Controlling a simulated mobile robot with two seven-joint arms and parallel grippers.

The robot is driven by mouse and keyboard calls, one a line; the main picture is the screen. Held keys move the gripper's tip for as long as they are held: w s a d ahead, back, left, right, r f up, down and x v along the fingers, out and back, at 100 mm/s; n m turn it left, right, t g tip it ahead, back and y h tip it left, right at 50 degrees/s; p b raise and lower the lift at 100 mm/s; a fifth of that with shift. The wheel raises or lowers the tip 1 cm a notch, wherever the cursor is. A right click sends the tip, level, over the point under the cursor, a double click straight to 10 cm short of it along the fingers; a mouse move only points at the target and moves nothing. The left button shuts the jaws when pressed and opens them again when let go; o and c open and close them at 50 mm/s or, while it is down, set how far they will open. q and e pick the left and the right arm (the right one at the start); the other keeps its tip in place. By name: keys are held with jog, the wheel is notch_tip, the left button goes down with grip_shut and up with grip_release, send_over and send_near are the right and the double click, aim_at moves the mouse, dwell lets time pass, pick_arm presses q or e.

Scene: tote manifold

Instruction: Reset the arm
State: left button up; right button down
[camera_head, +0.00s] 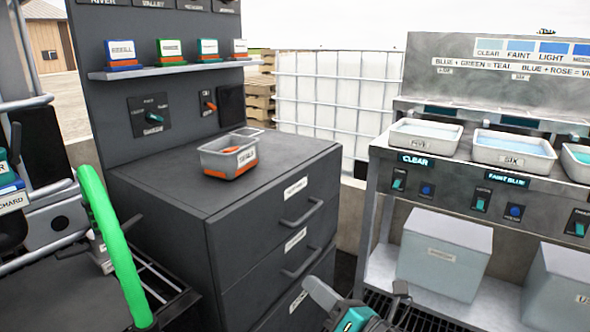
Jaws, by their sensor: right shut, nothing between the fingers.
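My right gripper (356,312) shows at the bottom edge of the view, partly cut off. It is shut with nothing held, in front of the dark drawer cabinet (270,165) and apart from the objects on it. My left gripper is not in view. A small grey and orange bin (229,157) with a label sits on the cabinet top, out of my right gripper's reach in this pose.
A grey bench (470,190) at the right holds white trays (513,150), with grey bins (444,254) on its lower shelf. A bright green curved tube (112,243) stands at the left. A shelf (170,70) with small coloured bins hangs on the dark panel.

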jog(key=s+d+f+m+g+h, duration=0.1)
jog(key=s+d+f+m+h, duration=0.35)
jog(key=m, duration=0.65)
jog(key=s+d+f+m+g+h, duration=0.1)
jog(key=s+d+f+m+h, duration=0.1)
jog(key=s+f+m, duration=0.65)
jog(key=s+d+f+m+g+h, duration=0.15)
jog(key=s+d+m+h, duration=0.25)
jog(key=m, duration=0.9)
pick_arm(q)
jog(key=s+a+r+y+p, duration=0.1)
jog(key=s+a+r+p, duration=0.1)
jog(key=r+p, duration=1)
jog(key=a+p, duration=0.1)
jog(key=p, duration=0.5)
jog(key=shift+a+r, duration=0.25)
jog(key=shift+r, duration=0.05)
pick_arm(e)
jog(key=s+d+r+m, duration=0.1)
jog(key=s+d+r, duration=0.2)
jog(key=r, duration=0.8)
jog(key=shift+r+h, duration=0.35)
jog(key=shift+h, duration=0.1)
jog(key=shift+m, duration=0.25)
